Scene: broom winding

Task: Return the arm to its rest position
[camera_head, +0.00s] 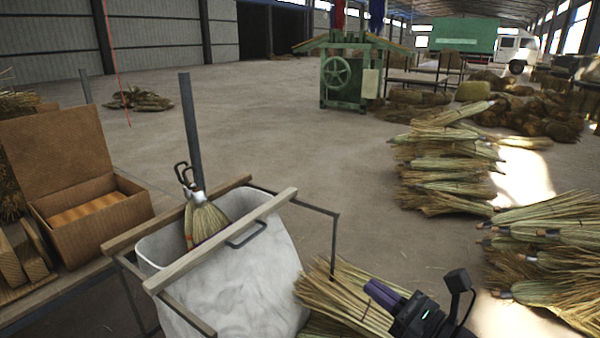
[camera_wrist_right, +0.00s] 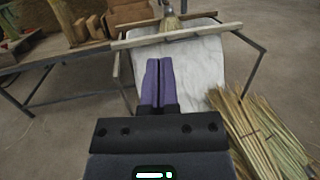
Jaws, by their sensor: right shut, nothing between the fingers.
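My right gripper (camera_head: 384,296) is at the lower right of the head view, right of the white bag (camera_head: 250,285) on its frame. Its purple fingers are shut with nothing between them, and they also show together in the right wrist view (camera_wrist_right: 158,82). A small straw broom (camera_head: 208,220) with a dark looped piece at its top stands in the mouth of the bag, beside a grey post (camera_head: 191,130). The broom also shows in the right wrist view (camera_wrist_right: 171,23), beyond the fingertips. My left gripper is not in the head view.
An open cardboard box (camera_head: 95,225) sits on a bench at the left. Straw bundles (camera_head: 335,290) lie right of the bag, close to my right gripper. Stacked straw (camera_head: 440,170) stands farther right. A green machine (camera_head: 345,75) is far back, with clear floor before it.

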